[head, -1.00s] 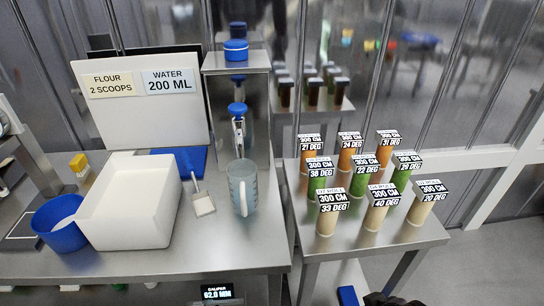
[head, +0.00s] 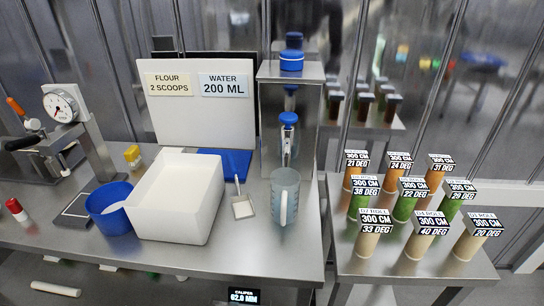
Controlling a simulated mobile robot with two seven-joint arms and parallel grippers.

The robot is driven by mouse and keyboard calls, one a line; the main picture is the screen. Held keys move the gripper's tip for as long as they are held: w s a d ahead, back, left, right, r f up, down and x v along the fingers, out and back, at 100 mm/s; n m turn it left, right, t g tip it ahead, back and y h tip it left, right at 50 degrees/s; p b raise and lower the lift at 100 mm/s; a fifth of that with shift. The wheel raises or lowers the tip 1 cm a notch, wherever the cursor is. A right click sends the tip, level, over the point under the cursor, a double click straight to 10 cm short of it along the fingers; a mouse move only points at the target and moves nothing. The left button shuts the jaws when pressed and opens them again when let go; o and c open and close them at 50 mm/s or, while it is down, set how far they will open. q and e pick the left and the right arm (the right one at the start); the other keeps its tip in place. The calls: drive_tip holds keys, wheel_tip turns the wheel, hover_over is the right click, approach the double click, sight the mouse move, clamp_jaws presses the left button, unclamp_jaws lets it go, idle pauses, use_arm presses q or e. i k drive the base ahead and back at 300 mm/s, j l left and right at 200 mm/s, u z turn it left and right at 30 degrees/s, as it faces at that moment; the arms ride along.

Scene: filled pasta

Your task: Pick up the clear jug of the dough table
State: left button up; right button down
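The clear jug (head: 284,196) stands upright on the steel dough table (head: 240,258), near its right end. It is translucent grey-blue, and its handle faces the front. It stands in front of a steel dispenser (head: 268,135) with a blue cap and a blue-topped tap. I cannot see from here whether the jug holds any water. Neither of my grippers shows in the head view.
Left of the jug are a small scoop (head: 242,207), a white bin (head: 165,218) and a blue bowl (head: 110,208). A gauge press (head: 66,108) stands at the far left. A side table (head: 345,240) on the right holds several labelled dough rolls. Bare steel lies in front of the jug.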

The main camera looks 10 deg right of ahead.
sight(284, 182)
drive_tip(key=j+z, duration=0.5)
drive_tip(key=j, duration=0.3)
drive_tip(key=j+z, duration=0.5)
drive_tip(key=j, duration=0.3)
drive_tip(key=k+l, duration=0.05)
